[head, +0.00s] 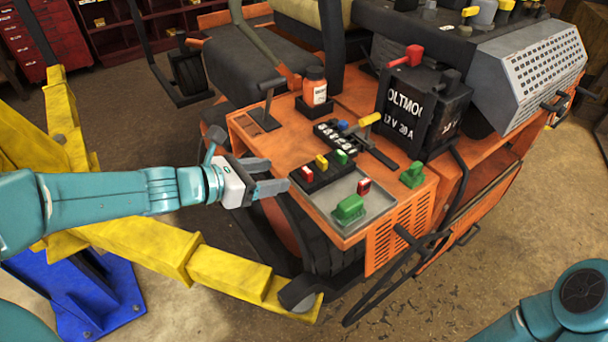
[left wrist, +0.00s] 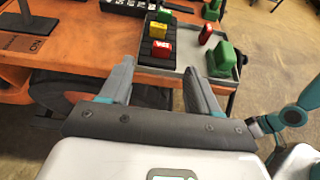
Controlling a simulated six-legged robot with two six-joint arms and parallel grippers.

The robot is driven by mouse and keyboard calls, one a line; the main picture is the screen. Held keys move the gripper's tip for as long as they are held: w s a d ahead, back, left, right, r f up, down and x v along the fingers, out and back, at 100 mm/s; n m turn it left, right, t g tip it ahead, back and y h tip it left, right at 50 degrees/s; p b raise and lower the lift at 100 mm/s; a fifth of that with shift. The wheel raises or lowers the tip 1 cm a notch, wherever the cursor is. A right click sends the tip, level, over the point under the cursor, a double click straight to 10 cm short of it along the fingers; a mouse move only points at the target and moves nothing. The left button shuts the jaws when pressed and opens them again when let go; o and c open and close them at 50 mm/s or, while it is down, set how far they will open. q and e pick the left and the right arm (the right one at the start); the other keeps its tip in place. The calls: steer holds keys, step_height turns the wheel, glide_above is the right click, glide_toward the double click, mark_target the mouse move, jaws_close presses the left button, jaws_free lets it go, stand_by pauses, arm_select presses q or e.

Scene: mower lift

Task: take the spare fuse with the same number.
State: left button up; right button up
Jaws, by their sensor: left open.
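A black spare holder (head: 325,175) carries a red fuse (head: 307,174), a yellow fuse (head: 321,161) and a green fuse (head: 341,156). Beside it, a grey tray (head: 375,203) holds a small red fuse (head: 363,186) and a larger green piece (head: 348,208). My left gripper (head: 276,176) is open and empty, just left of the holder. In the left wrist view its fingers (left wrist: 160,82) point toward the holder's red fuse (left wrist: 162,49), with a gap between. The numbers on the fuses are too small to read. My right gripper is out of view.
A black block (head: 335,137) with a blue fuse and white marks sits behind the holder, near a yellow-handled lever (head: 368,119). An orange jar (head: 315,86), a black battery (head: 420,112) and another green piece (head: 412,174) are on the orange deck. A yellow lift arm (head: 225,272) runs below my arm.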

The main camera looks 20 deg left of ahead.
mark_target(305, 171)
arm_select(q)
steer(key=x, duration=0.7)
steer(key=shift+w+d+f+p, duration=0.1)
steer(key=shift+w+d+p, duration=0.05)
steer(key=shift+d+p, duration=0.3)
steer(key=shift+a, duration=0.15)
steer(key=c, duration=1.1)
